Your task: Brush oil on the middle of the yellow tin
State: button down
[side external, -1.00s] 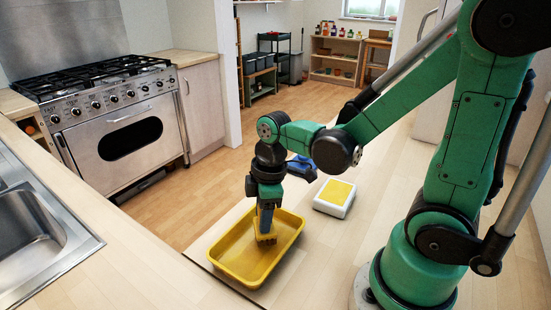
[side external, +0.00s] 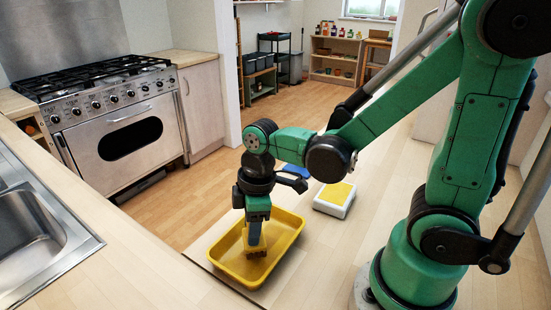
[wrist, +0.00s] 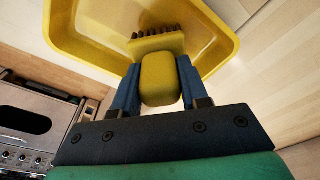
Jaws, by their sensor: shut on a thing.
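The yellow tin (side external: 288,238) is a shallow rectangular tray on the light wooden worktop, and it also fills the top of the wrist view (wrist: 65,32). My gripper (side external: 256,247) points down into the tin. Its blue fingers are shut on the yellow brush (wrist: 158,80), gripping its handle from both sides. The brush's yellow head with brown bristles faces the tin floor, over the middle to near part of the tin. I cannot tell whether the bristles touch the floor.
A white box with a yellow top (side external: 334,196) stands behind and right of the tin. A blue object (side external: 294,171) is partly hidden behind my arm. A sink (side external: 35,235) lies at the left, and the range cooker (side external: 115,125) stands beyond the worktop.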

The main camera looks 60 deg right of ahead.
jog(key=shift+d, duration=3.05)
notch_tip(320, 180, up, 6)
jog(key=shift+r, duration=0.25)
jog(key=shift+w+f, duration=0.15)
